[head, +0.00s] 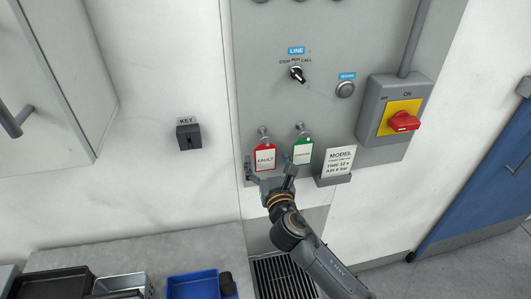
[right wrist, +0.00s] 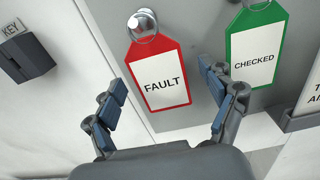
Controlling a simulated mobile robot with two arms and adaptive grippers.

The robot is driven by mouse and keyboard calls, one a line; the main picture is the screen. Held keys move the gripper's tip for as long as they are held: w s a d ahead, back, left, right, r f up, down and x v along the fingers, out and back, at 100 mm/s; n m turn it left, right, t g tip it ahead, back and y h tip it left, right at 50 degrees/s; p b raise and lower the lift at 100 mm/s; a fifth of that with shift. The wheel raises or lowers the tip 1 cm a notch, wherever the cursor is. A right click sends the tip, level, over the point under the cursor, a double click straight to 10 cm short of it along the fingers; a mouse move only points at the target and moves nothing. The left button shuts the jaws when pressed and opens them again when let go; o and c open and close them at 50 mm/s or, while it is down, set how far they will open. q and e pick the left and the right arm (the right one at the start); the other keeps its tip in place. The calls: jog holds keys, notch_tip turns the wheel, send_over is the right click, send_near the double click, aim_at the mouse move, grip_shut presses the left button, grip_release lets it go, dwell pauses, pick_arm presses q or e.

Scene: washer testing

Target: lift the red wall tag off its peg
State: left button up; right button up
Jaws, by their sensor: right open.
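The red wall tag (head: 265,157) reads FAULT and hangs by a ring from a metal peg (head: 263,131) on the grey panel. In the right wrist view the red tag (right wrist: 163,80) hangs ahead, its ring around the round-headed peg (right wrist: 143,24). My right gripper (head: 270,170) is just below and in front of the tag. Its fingers (right wrist: 157,108) are spread wide, one on each side of the tag's lower part, with nothing between them in contact that I can see. My left gripper is not in view.
A green CHECKED tag (head: 302,151) hangs close on the right, near my right finger. A MODEL card holder (head: 334,180), a red rotary switch (head: 404,121) and a KEY box (head: 188,137) are on the wall. Trays, including a blue one (head: 193,285), stand lower left.

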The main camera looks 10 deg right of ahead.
jog(key=shift+w+f, duration=0.1)
jog(key=shift+w, duration=0.85)
jog(key=shift+s, duration=0.1)
jog(key=shift+c, duration=0.4)
jog(key=c, duration=1)
